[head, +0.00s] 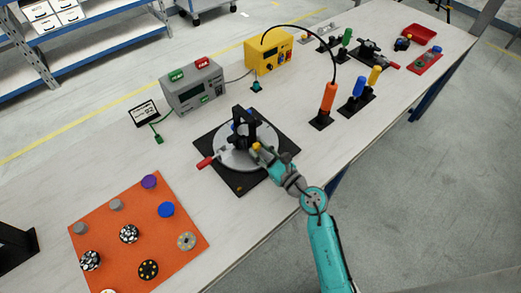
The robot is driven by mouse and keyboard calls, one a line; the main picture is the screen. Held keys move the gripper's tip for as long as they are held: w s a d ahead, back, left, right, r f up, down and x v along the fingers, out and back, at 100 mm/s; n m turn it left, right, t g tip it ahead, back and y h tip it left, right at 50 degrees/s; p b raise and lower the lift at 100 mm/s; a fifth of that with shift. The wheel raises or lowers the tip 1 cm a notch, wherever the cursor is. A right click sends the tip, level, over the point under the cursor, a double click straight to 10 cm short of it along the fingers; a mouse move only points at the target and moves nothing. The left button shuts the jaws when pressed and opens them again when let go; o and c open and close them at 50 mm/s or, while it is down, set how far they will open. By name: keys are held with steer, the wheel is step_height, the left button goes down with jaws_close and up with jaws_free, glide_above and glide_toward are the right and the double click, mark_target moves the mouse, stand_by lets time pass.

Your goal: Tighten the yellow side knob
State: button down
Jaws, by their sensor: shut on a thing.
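The yellow side knob (257,147) shows as a small yellow spot on the right side of a black fixture (238,124). The fixture stands on a round grey turntable (231,161) over a black base plate (207,149). My gripper (261,152) reaches in from the lower right and is shut on the yellow side knob. The fingertips are small here, and my gripper hides part of the knob and the turntable's right side. A dark blue part shows at the fixture's back left. A red handle (206,162) sticks out at the left of the turntable.
A grey tester (193,90) and a yellow supply box (269,52) stand behind. Orange, blue and yellow-handled tools (328,97) stand at the right. An orange mat (135,235) with several discs lies front left. Bare table lies between the mat and base plate.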

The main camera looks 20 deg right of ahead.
steer(key=m, duration=0.4)
steer(key=shift+d+m, duration=0.1)
steer(key=shift+m, duration=1.9)
steer(key=c, duration=0.8)
jaws_free()
steer(key=shift+f, duration=0.1)
